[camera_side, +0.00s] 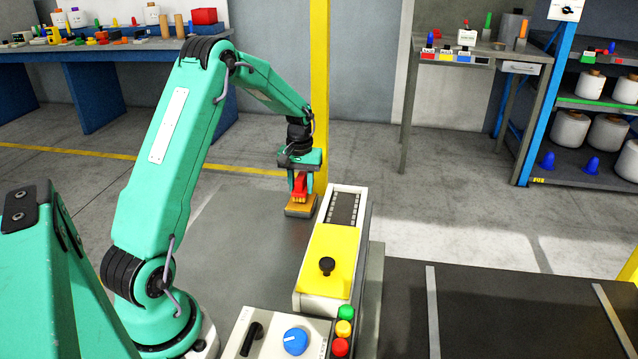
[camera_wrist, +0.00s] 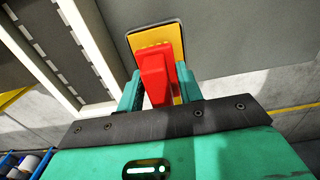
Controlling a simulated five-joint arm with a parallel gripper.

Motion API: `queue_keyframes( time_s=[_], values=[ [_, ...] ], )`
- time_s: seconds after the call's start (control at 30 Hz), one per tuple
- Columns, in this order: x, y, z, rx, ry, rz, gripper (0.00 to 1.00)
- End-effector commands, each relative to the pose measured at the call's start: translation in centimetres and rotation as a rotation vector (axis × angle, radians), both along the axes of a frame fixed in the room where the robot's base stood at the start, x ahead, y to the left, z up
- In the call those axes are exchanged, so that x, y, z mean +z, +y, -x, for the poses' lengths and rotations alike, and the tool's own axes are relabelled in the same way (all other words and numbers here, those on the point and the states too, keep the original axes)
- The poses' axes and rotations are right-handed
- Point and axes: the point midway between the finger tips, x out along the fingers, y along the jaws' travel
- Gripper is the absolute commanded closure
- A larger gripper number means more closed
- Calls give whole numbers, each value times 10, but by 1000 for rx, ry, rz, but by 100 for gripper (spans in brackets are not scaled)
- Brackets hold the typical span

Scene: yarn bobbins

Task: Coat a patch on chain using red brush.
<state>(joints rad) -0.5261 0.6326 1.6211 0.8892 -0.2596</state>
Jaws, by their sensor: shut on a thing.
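The red brush (camera_side: 299,186) is upright between the fingers of my gripper (camera_side: 300,181), which is shut on it. In the wrist view the red brush (camera_wrist: 154,75) shows between both green fingers. Its lower end is over or on a yellow-orange pad (camera_side: 297,208) with a dark rim; I cannot tell whether they touch. The pad (camera_wrist: 160,36) also shows in the wrist view. The chain (camera_side: 343,206) lies in the open far end of a white housing, just right of the pad. It shows at the upper left of the wrist view (camera_wrist: 60,38).
A yellow cover (camera_side: 328,260) with a black knob sits on the housing's near part. A control box (camera_side: 277,337) with a blue dial and colored buttons is in front. A yellow post (camera_side: 319,90) stands behind my gripper. The grey table left of the housing is clear.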

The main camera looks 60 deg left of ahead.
Motion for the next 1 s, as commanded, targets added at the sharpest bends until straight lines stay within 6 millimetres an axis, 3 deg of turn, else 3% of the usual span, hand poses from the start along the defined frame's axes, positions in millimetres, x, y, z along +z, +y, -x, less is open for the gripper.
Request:
queue_keyframes(
  time_s=[1.0],
  values=[
    [53, 0, 0, 0, -3, -1, 82]
  ],
)
